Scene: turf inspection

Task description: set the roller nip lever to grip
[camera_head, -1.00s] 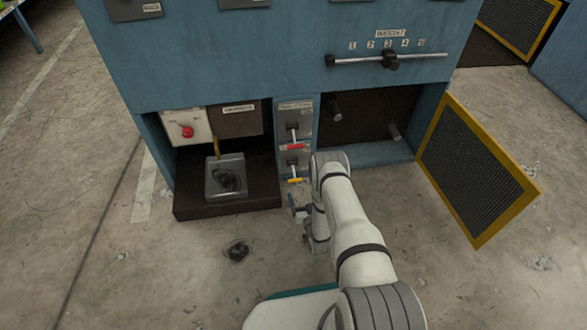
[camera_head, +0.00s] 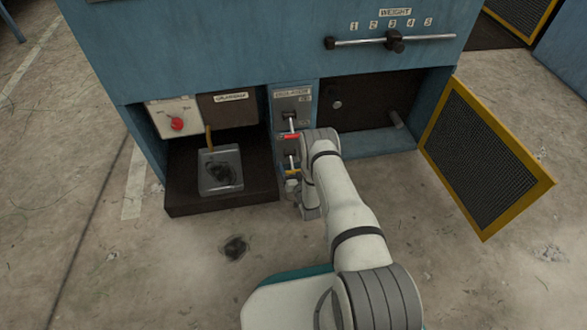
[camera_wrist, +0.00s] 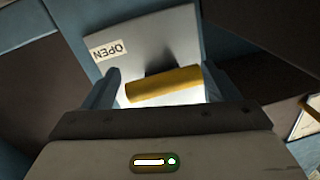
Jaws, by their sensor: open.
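The yellow-handled lever (camera_head: 292,173) is on the narrow grey panel in the machine's front, below a red-handled lever (camera_head: 291,136). In the wrist view its yellow bar (camera_wrist: 163,84) lies slightly tilted between the fingers of my gripper (camera_wrist: 164,90). My gripper is open, with a finger on each side of the bar; I cannot tell whether either touches it. No grip marking is legible. In the head view my arm hides most of my gripper.
Left of the levers is a dark bay with a clear tray (camera_head: 221,170) and a red knob (camera_head: 177,124). To the right, a yellow-framed mesh door (camera_head: 484,153) stands open. A weight slider (camera_head: 394,41) is above. A dark clump (camera_head: 234,248) lies on the floor.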

